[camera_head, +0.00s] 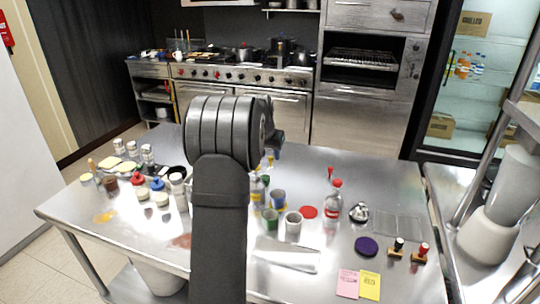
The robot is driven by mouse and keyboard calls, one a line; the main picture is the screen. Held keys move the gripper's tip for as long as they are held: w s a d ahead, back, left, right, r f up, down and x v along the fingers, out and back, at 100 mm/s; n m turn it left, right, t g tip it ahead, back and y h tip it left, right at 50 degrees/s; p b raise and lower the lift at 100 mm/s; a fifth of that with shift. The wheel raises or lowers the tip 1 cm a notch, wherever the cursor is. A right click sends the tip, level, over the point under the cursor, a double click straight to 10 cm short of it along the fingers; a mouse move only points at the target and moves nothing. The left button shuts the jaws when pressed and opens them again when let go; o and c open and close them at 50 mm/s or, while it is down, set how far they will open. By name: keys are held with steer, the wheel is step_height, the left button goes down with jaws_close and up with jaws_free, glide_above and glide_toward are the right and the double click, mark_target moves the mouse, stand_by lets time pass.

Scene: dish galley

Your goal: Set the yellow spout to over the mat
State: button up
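A small yellow piece (270,160), possibly the yellow spout, shows just below the end of my arm. I cannot tell whether it is touched or held. A grey, see-through rectangular mat-like sheet (397,225) lies flat at the right of the steel table, with nothing clearly on it. I cannot tell which of these is the mat. My gripper (272,150) is mostly hidden behind my thick dark arm, above the table's middle; its fingers cannot be made out.
Jars crowd the left. Two stamps (420,252) and pink and yellow cards (369,286) are at front right.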

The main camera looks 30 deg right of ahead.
steer(key=shift+w+d+f, duration=0.15)
steer(key=shift+f, duration=0.4)
jaws_close()
